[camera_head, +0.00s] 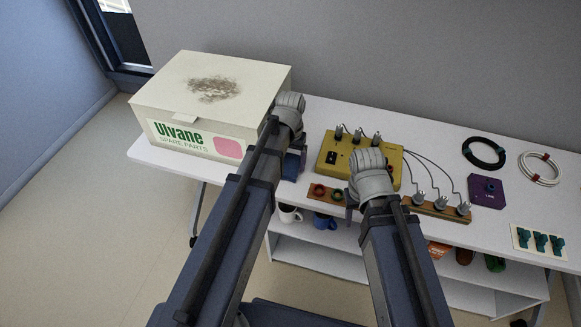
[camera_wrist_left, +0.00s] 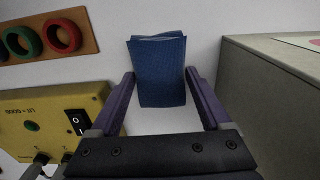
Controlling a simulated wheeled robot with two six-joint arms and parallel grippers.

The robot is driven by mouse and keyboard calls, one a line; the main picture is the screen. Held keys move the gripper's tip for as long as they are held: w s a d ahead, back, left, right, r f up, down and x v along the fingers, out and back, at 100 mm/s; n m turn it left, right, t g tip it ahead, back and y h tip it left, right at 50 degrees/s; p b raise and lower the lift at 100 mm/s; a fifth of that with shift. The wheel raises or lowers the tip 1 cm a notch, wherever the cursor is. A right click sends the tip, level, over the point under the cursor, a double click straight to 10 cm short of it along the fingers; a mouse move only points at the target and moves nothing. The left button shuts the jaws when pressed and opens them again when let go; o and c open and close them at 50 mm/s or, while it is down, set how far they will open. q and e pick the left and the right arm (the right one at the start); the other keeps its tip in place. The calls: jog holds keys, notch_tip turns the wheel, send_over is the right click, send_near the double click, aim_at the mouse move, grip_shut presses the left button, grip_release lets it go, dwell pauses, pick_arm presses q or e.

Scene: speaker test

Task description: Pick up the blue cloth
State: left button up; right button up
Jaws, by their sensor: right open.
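The blue cloth (camera_wrist_left: 158,75) is folded into a rectangle and lies on the white table in the left wrist view. Part of it (camera_head: 291,168) also shows in the head view, below my left gripper. My left gripper (camera_wrist_left: 159,85) is open, its two purple fingers on either side of the cloth with gaps between. How high the fingers are above the table is hard to tell. My right gripper (camera_head: 352,204) is open near the table's front edge, beside the wooden strip; its fingers are mostly hidden by my arm.
A large cream box (camera_head: 205,95) stands left of the cloth. A yellow switch unit (camera_head: 330,157) and a wooden strip with coloured rings (camera_head: 327,195) are to its right. A plug strip (camera_head: 437,207), purple block (camera_head: 487,190) and cable coils (camera_head: 484,153) lie further right. Mugs (camera_head: 325,221) stand on the lower shelf.

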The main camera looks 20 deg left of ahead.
aim_at(291, 164)
pick_arm(q)
jog(key=c, duration=0.8)
jog(key=shift+r, duration=0.1)
notch_tip(291, 164, up, 10)
jog(key=p, duration=1)
jog(key=o, duration=0.7)
jog(key=c, duration=0.6)
jog(key=shift+d, duration=0.15)
